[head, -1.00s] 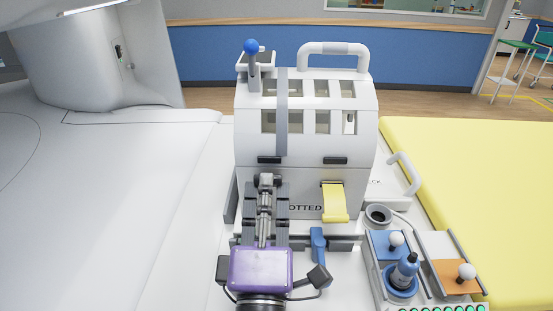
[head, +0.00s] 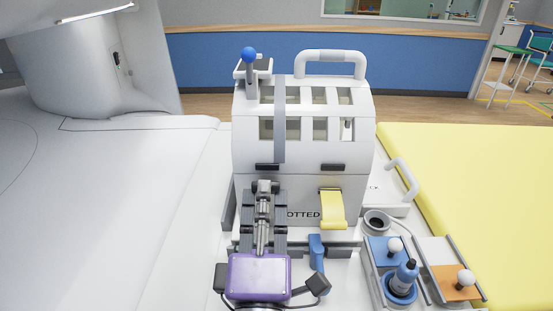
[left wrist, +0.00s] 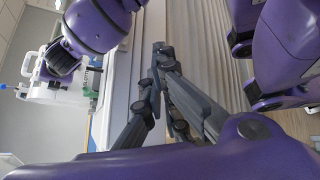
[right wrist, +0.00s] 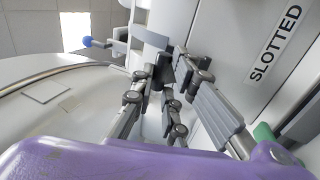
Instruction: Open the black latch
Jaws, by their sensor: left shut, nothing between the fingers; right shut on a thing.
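A white box marked SLOTTED (head: 303,140) stands in the middle of the head view. Its front carries two small dark tabs, one at the left (head: 266,167) and one at the right (head: 331,166). My right gripper (head: 264,190) is at the box's lower left front, just below the left tab. It is shut on a small dark piece, which I take for the black latch (right wrist: 157,72); the fingers hide most of it. My left gripper (left wrist: 160,52) shows only in the left wrist view, shut and empty, away from the box.
A yellow flap (head: 332,208) hangs on the box front, with a blue handle (head: 316,252) below it. A yellow pad (head: 480,185) lies beyond. The white surface at the left (head: 90,220) is clear.

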